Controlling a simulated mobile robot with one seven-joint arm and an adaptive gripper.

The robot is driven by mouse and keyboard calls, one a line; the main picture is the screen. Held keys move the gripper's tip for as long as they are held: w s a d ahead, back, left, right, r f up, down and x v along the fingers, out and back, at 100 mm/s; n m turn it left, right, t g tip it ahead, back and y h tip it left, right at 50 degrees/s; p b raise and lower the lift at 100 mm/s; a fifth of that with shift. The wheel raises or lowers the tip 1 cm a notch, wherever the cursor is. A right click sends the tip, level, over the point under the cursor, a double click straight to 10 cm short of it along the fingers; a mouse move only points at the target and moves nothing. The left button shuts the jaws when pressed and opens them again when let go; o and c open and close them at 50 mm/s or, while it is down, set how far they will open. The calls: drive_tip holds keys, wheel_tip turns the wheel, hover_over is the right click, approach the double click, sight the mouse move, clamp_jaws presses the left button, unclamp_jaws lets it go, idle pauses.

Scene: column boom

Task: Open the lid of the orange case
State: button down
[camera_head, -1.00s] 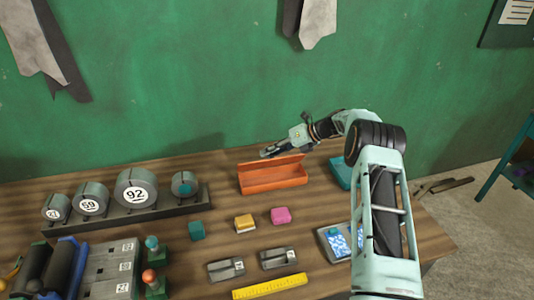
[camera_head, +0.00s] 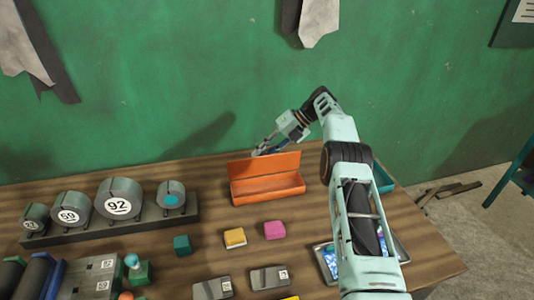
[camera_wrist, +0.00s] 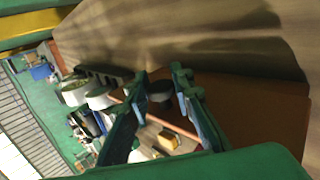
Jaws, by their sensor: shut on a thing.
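The orange case (camera_head: 268,188) stands on the wooden table near the wall. Its lid (camera_head: 265,165) is raised and stands up along the back side, and the inside of the case shows. My gripper (camera_head: 260,149) is at the top edge of the lid, reaching in from behind it. In the wrist view my gripper's two green fingers (camera_wrist: 163,75) point over the lid (camera_wrist: 265,110), which shows as a brown-orange panel in shadow. The jaws are shut on the lid; the exact contact is hard to see.
Numbered grey rolls (camera_head: 118,198) stand on a rack at the left. A teal block (camera_head: 182,244), a yellow block (camera_head: 235,237) and a pink block (camera_head: 275,230) lie in front of the case. A teal container (camera_head: 383,178) is to its right. The green wall is close behind.

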drive_tip(key=shift+w, duration=0.2)
idle(0.3)
drive_tip(key=c, duration=1.7)
unclamp_jaws()
